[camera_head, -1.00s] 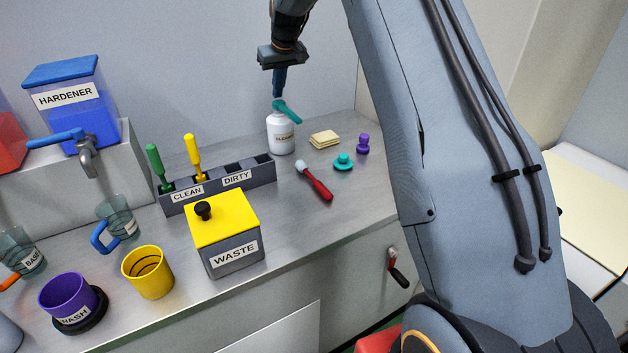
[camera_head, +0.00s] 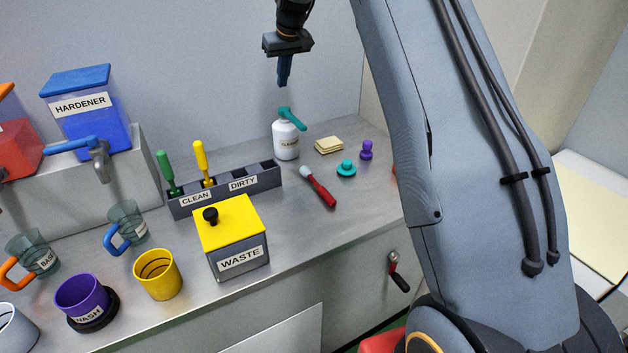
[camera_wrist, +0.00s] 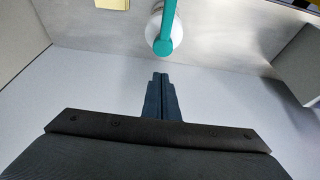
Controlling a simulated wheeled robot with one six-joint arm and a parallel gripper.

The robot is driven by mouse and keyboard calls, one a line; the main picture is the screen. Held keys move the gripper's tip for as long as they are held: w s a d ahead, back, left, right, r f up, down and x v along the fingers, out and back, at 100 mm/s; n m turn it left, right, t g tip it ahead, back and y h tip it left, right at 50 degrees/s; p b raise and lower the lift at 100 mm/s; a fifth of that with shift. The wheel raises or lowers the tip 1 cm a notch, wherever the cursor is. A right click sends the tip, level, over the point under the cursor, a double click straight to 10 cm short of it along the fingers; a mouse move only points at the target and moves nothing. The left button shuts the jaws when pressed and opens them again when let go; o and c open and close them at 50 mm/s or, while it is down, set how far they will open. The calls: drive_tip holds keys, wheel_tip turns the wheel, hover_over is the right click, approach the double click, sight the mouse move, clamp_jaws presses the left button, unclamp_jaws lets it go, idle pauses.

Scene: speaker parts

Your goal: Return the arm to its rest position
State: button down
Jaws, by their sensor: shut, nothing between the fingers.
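My gripper (camera_head: 285,83) hangs in the air above the white cleaner bottle (camera_head: 286,146), apart from its teal pump top (camera_head: 291,117). The fingers point down and are shut with nothing between them. In the wrist view my gripper (camera_wrist: 161,76) shows its closed fingertips close together, with the teal pump top (camera_wrist: 164,38) and the bottle beyond them. My arm rises on the right side of the head view.
The air around the gripper is clear.

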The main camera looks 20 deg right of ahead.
drive_tip(key=shift+s, duration=0.1)
drive_tip(key=s+f+g, duration=0.1)
drive_tip(key=s+f, duration=0.3)
drive_tip(key=s, duration=1.2)
drive_tip(key=s+f+m+g, duration=0.1)
drive_tip(key=s+f, duration=0.3)
drive_tip(key=s, duration=1.2)
drive_tip(key=s+f+m+g, duration=0.1)
drive_tip(key=s+f, duration=0.3)
drive_tip(key=s, duration=1.2)
drive_tip(key=shift+s+h, duration=0.2)
drive_tip(key=shift+h, duration=0.2)
